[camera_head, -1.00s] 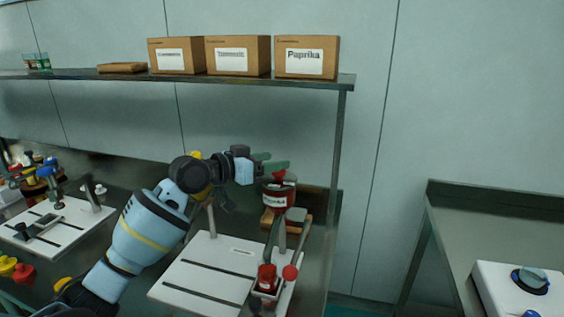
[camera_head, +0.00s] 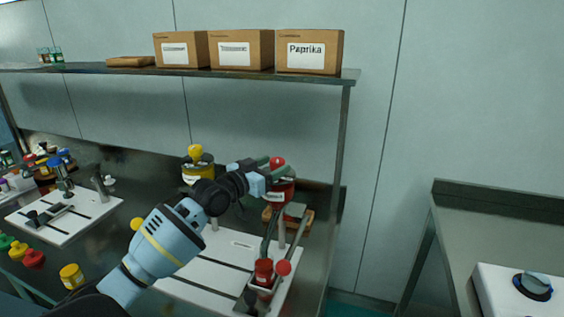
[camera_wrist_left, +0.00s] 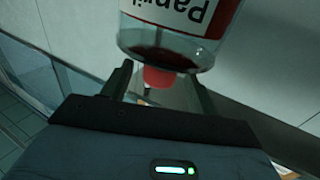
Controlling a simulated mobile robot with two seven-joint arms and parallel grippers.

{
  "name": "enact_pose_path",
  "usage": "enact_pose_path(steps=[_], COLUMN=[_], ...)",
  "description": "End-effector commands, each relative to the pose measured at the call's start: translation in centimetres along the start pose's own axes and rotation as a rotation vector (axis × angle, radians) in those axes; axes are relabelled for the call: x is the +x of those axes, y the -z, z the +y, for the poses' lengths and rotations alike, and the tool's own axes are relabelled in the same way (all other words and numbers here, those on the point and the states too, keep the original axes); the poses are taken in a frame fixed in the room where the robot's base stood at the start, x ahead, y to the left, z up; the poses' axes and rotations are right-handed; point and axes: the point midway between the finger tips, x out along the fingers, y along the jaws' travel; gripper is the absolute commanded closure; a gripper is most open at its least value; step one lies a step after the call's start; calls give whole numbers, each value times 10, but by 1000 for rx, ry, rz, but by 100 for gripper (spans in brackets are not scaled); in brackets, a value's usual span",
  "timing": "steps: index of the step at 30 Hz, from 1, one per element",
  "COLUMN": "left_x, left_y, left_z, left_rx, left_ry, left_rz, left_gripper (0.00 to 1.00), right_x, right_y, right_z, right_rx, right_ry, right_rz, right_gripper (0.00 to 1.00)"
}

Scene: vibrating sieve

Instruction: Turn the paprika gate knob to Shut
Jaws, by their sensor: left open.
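The paprika canister (camera_head: 283,192) is a clear container with a red and white label, standing at the back of the right-hand white machine. A red knob (camera_head: 277,162) shows at its top. My left gripper (camera_head: 268,166) is open at the knob, its arm reaching in from the left. In the left wrist view the canister (camera_wrist_left: 175,42) appears upside down, its label partly cut off. The red knob (camera_wrist_left: 166,77) shows between the two open fingers (camera_wrist_left: 160,76), with a gap at each side. I cannot read the knob's setting. My right gripper is out of view.
A yellow-topped canister (camera_head: 196,168) stands close behind my left arm. The white machine (camera_head: 200,292) carries a red jar (camera_head: 264,270) and a red ball knob (camera_head: 284,268). A shelf (camera_head: 180,72) with boxes, one marked Paprika (camera_head: 308,52), runs above.

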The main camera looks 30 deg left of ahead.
Motion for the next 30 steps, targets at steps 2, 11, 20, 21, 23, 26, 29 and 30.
enact_pose_path(steps=[2,11,20,21,23,26,29,30], left_x=[12,38,42,42,42,42,41,41], left_y=[0,-1,0,0,0,0,0,0], left_z=[0,0,0,0,0,0,0,0], left_rx=[-3,-1,-1,-1,-1,0,0,0], left_ry=[0,0,-1,-1,-1,-1,-1,-1], left_rz=[0,-1,-1,-1,-1,-1,-1,-1], left_gripper=[41,41,41,41,45,58,71,76], right_x=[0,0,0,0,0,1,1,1], right_y=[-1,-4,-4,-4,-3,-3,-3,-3], right_z=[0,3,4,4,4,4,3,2], right_rx=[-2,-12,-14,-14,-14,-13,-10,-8], right_ry=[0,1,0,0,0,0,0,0], right_rz=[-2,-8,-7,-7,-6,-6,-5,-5], right_gripper=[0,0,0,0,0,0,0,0])
